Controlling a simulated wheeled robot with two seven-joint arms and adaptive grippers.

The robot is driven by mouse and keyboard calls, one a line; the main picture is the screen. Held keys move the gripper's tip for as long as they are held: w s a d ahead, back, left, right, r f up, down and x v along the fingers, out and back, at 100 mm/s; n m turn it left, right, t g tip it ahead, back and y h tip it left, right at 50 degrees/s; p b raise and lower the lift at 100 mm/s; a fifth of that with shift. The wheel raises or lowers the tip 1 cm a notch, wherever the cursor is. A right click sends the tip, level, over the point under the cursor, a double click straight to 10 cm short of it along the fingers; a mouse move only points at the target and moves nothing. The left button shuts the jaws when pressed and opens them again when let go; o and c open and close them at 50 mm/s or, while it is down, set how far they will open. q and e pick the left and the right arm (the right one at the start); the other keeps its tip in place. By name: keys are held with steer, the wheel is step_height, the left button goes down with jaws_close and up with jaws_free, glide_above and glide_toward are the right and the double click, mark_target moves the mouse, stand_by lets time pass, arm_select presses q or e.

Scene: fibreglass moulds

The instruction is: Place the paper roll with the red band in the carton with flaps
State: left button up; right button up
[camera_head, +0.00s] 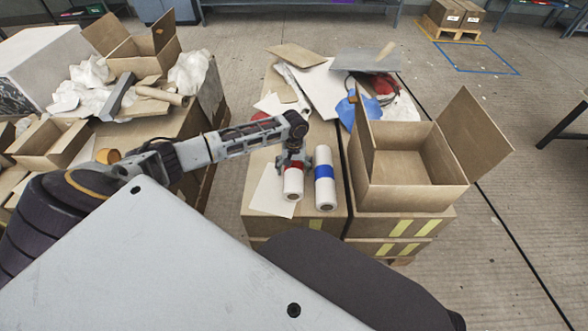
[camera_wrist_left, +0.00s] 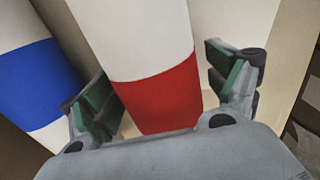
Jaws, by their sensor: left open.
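An open, seemingly empty carton with raised flaps (camera_head: 408,197) stands to the right. My right gripper is not in view.
Behind the rolls lie a grey sheet (camera_head: 365,60), paper and a blue item (camera_head: 346,112). At the left, a cluttered surface holds another open carton with flaps (camera_head: 146,64), crumpled white material (camera_head: 190,72) and a low open box (camera_head: 48,143).

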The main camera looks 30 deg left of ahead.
arm_select(q)
steer(key=shift+c, duration=0.2)
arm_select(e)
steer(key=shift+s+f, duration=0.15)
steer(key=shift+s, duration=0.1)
arm_select(q)
steer(key=c, duration=1.6)
steer(key=shift+o, duration=0.2)
steer(key=shift+r, duration=0.1)
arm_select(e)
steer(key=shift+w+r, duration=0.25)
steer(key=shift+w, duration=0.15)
arm_select(q)
steer(key=shift+r, duration=0.1)
steer(key=shift+r, duration=0.5)
step_height(320, 180, up, 7)
steer(key=p, duration=0.2)
steer(key=shift+r+p, duration=0.15)
steer(key=shift+p, duration=0.25)
steer(key=shift+r, duration=0.75)
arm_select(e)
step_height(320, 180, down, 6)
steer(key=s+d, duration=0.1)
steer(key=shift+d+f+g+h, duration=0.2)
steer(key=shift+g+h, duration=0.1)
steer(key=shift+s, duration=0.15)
